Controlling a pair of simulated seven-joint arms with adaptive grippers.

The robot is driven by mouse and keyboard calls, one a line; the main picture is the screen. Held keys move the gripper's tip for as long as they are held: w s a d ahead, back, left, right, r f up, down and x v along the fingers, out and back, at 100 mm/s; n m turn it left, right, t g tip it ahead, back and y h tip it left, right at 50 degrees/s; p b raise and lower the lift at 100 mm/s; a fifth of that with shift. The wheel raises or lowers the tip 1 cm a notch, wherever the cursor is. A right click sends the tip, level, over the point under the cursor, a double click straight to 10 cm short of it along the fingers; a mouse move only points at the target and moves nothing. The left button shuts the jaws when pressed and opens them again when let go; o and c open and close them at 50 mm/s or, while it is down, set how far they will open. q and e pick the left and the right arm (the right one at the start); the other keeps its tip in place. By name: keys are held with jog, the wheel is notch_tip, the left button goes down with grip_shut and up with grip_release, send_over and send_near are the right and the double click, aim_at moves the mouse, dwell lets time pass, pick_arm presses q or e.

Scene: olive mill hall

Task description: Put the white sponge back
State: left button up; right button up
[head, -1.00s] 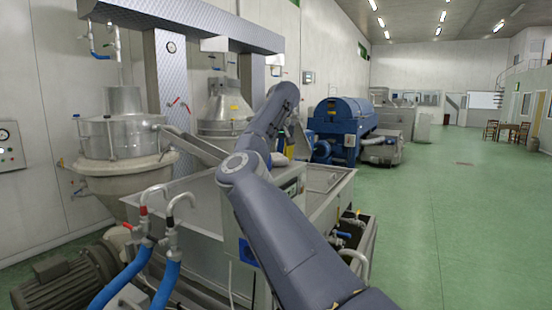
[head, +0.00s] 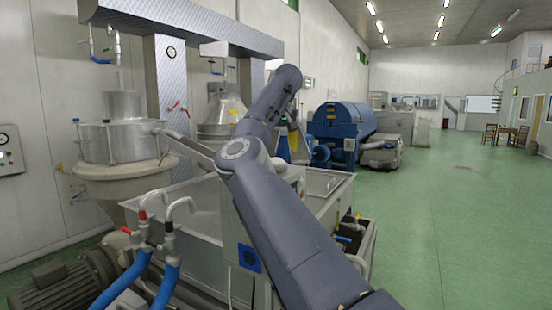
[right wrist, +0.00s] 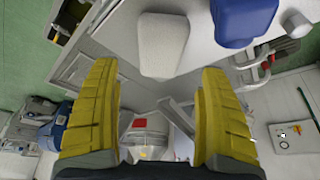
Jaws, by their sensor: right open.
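A pale, rounded block that looks like the white sponge (right wrist: 162,45) shows at the top middle of the right wrist view. It lies on a light grey surface, beyond and between my fingertips, apart from them. My right gripper (right wrist: 160,85) is open and empty, its two yellow ribbed fingers wide apart. In the head view the gripper (head: 292,145) is small, pointing down past my forearm above the steel machine, partly hidden. I cannot clearly make out the sponge there. My left gripper is not in view.
A blue object (right wrist: 243,20) stands close to the right of the sponge in the right wrist view. In the head view, a steel tank machine (head: 190,205) with blue hoses (head: 125,285) stands ahead. Green floor (head: 450,220) is clear at right.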

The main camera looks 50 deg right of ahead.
jog(key=shift+v, duration=2.8)
